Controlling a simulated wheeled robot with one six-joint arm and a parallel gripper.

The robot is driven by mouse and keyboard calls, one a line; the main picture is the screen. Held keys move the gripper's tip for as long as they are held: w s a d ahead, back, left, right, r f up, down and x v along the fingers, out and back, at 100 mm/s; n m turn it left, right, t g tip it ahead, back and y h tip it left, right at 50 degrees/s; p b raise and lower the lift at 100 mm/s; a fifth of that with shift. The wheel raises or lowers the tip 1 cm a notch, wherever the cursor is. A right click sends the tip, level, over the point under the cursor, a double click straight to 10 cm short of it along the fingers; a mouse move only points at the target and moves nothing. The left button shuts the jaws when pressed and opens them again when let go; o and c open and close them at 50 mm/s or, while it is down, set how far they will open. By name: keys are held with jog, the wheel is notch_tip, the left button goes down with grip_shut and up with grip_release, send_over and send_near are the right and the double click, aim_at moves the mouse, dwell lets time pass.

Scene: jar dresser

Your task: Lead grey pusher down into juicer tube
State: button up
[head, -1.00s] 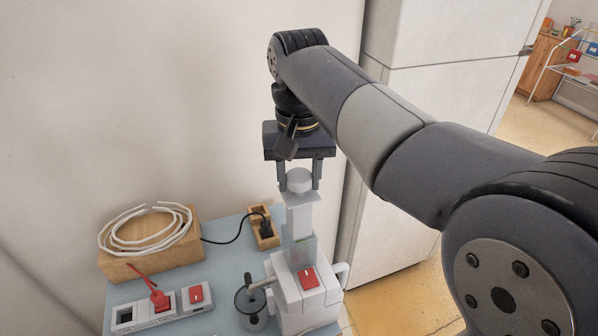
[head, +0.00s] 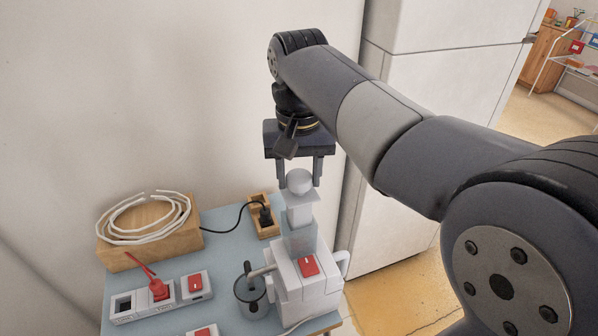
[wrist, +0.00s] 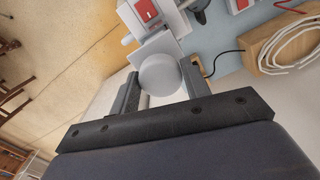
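The grey pusher (head: 300,214) is upright, with a round knob on top and a flange below it. My gripper (head: 299,184) points down from above, with one finger on each side of the knob, closed on it. The knob also shows between the fingers in the wrist view (wrist: 160,74). The pusher stands in line over the juicer's see-through tube (head: 301,243), its lower part at or inside the tube's mouth; the exact depth is hard to tell. The white juicer (head: 290,283) has a red switch (head: 308,266) on top.
A metal cup (head: 251,297) stands under the juicer's spout. Left on the blue tabletop (head: 225,245) are a wooden box (head: 150,250) with coiled white cable, socket blocks with a red plug (head: 158,289), and a wooden socket (head: 265,228). A wall stands behind; a white cabinet (head: 410,150) is right.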

jog(key=o, duration=0.5)
jog(key=shift+c, duration=0.2)
notch_tip(320, 180, up, 11)
jog(key=shift+f, duration=0.15)
dwell(0.6)
notch_tip(320, 180, down, 11)
jog(key=shift+r, duration=0.1)
jog(key=shift+r+p, duration=0.4)
jog(key=shift+r, duration=0.5)
